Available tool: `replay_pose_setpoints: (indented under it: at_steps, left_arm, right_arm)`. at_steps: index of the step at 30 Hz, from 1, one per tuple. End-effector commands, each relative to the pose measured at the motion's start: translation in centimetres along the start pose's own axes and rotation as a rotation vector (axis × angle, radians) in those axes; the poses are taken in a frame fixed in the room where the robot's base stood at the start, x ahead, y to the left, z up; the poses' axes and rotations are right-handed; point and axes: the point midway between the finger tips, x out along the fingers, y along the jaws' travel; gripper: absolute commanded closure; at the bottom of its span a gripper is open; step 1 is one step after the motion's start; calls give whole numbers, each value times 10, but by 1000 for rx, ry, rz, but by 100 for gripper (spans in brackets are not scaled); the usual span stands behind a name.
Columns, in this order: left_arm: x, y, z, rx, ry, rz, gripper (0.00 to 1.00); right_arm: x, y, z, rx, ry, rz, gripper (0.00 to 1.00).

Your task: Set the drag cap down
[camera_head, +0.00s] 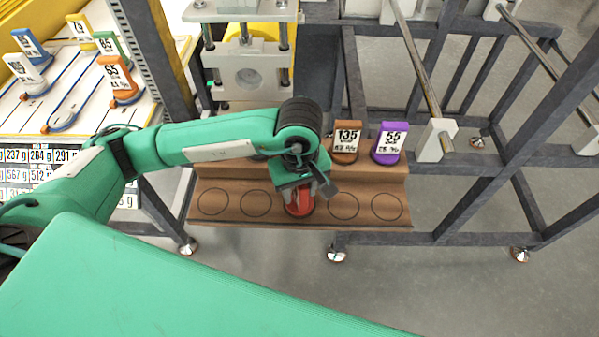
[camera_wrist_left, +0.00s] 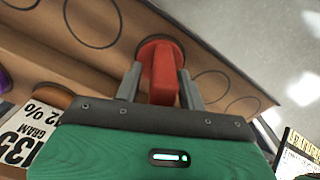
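The red drag cap (camera_head: 299,207) stands at the middle place of the front row of circles on the brown wooden shelf (camera_head: 232,216). In the left wrist view the red cap (camera_wrist_left: 163,75) has a round base against the wood and an upright grip pointing towards me. My left gripper (camera_head: 302,193) is over it. In the wrist view my left gripper's fingers (camera_wrist_left: 161,80) stand on either side of the grip, with narrow gaps showing, so they look open around it. The gripper hides much of the cap in the head view. My right gripper is not in view.
An orange-brown 135 gram cap (camera_head: 346,142) and a purple 55 gram cap (camera_head: 389,143) stand on the shelf's upper step. Empty drawn circles flank the red cap. A metal press (camera_head: 247,75) is behind; a rack with several caps (camera_head: 75,75) stands at left.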

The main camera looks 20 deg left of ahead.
Motion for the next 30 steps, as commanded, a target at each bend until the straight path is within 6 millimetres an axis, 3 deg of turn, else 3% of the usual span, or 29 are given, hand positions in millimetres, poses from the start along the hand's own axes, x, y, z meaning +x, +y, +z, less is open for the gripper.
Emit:
replay_pose_setpoints:
  at_steps: [15,21,30]
  left_arm:
    - [-97,1,0,1,4,4,60]
    - [-115,0,0,1,1,2,60]
    - [-121,0,0,0,0,0,60]
  right_arm:
    - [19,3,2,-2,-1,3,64]
    - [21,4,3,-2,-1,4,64]
    - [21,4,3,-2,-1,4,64]
